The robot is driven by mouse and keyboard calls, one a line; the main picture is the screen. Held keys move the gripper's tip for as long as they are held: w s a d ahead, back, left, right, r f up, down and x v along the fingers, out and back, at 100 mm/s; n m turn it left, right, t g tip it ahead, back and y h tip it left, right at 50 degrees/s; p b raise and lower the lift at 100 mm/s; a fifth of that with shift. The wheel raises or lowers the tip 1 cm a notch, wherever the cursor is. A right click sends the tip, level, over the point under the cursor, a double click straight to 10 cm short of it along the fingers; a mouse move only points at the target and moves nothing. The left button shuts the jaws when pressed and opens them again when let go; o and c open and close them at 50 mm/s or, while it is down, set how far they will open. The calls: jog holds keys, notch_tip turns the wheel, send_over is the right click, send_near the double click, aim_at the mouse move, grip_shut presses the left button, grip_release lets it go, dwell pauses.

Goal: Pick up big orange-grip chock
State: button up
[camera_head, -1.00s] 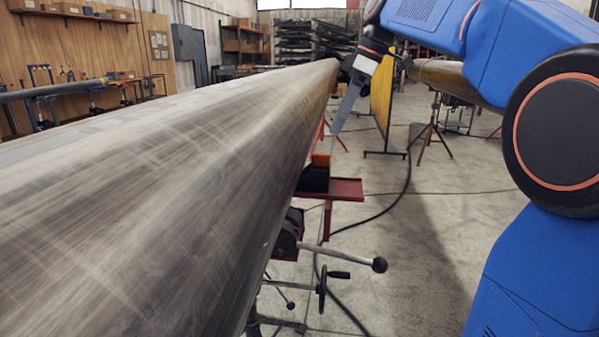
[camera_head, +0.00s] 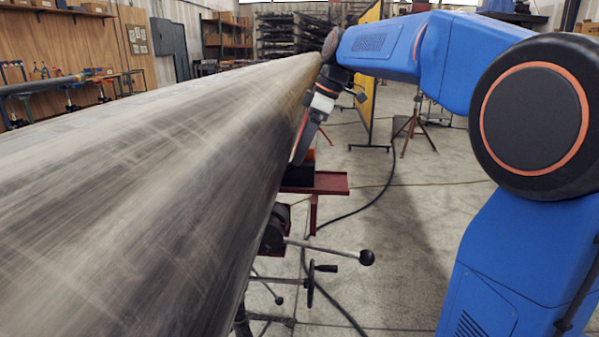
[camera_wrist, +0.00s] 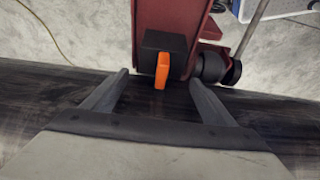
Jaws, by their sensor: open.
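The big chock (camera_wrist: 160,42) is a black block with an orange grip (camera_wrist: 161,71). In the wrist view it sits on a dark red support, ahead of my gripper and between the lines of its fingers. In the head view the chock (camera_head: 298,174) shows beside the pipe, its orange grip partly hidden behind my gripper. My gripper (camera_wrist: 160,80) is open and empty, with one finger on either side of the orange grip in the wrist view. In the head view my gripper (camera_head: 298,158) points down close to the pipe's right side.
The large steel pipe (camera_head: 150,180) fills the left and lies close beside my gripper. The red support (camera_head: 325,183) has a lever with a black knob (camera_head: 367,257) below it. A black cable (camera_head: 375,195) runs over the floor.

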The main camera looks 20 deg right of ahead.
jog(key=shift+x, duration=3)
jog(key=shift+r, duration=0.1)
jog(key=c, duration=1.6)
jog(key=shift+o, duration=0.2)
jog(key=shift+r, duration=0.1)
